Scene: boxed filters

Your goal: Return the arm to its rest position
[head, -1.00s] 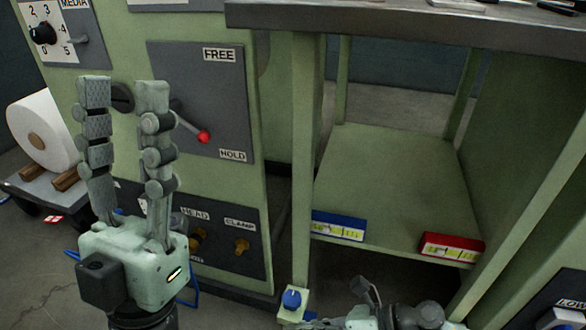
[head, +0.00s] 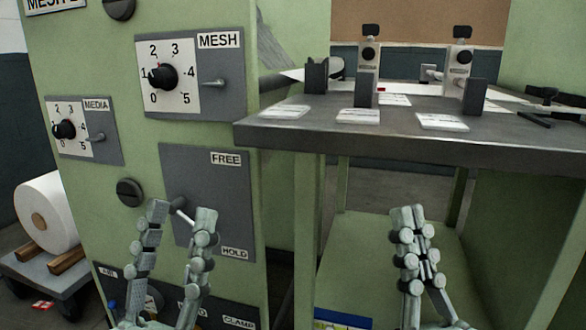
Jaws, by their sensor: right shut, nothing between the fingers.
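A blue box (head: 341,319) is partly visible at the bottom edge, left of the right gripper. The red box is not visible in this view.
A grey bench top (head: 290,133) with upright fixtures and white labels overhangs the shelf. The MESH dial (head: 163,77) and MEDIA dial (head: 64,129) are on the machine. A white roll (head: 45,212) lies on a cart at left.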

